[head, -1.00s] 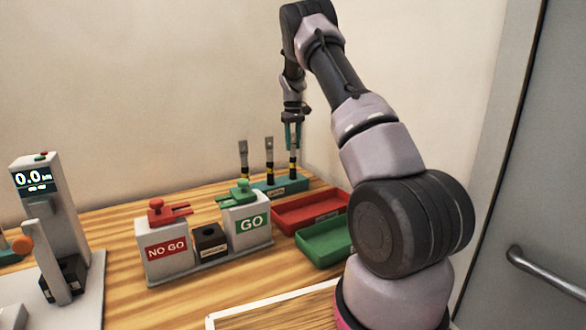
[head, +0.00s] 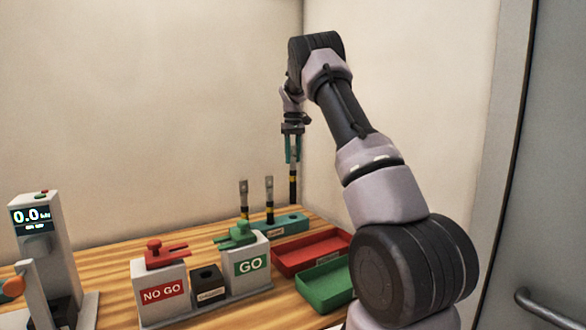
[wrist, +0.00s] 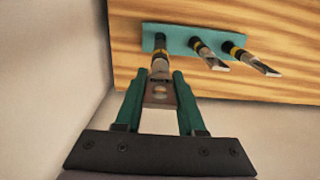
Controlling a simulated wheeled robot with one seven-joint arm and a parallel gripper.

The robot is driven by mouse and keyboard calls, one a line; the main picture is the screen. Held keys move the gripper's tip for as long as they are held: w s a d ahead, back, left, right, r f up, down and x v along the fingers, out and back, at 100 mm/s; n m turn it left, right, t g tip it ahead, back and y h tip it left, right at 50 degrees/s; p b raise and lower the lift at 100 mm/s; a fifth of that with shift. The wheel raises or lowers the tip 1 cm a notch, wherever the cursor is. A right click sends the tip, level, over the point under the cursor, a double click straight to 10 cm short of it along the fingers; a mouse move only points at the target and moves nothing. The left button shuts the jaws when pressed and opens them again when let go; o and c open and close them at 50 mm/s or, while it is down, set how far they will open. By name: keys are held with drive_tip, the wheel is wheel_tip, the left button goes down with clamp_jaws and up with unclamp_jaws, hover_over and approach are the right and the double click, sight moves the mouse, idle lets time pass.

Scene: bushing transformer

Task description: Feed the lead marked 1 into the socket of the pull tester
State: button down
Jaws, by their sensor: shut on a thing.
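My gripper (head: 292,150) is shut on a lead (head: 293,188), a dark upright lead with a yellow band, at the back right. In the head view its lower end is just above the teal rack (head: 302,224). The wrist view shows the lead's metal lug (wrist: 159,92) between the fingers. I cannot read any number on it. Two other leads (head: 244,203) (head: 269,196) stand in the rack, left of the held one. The pull tester (head: 60,262) is at the far left, its display reading 0.0. Its socket is not clearly visible.
A NO GO box (head: 162,292), a small black block (head: 207,285) and a GO box (head: 250,262) stand between tester and rack. A red tray (head: 326,240) and a green tray (head: 322,292) are at right. Walls stand behind and a door at right.

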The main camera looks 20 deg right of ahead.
drive_tip(key=shift+r, duration=3.35)
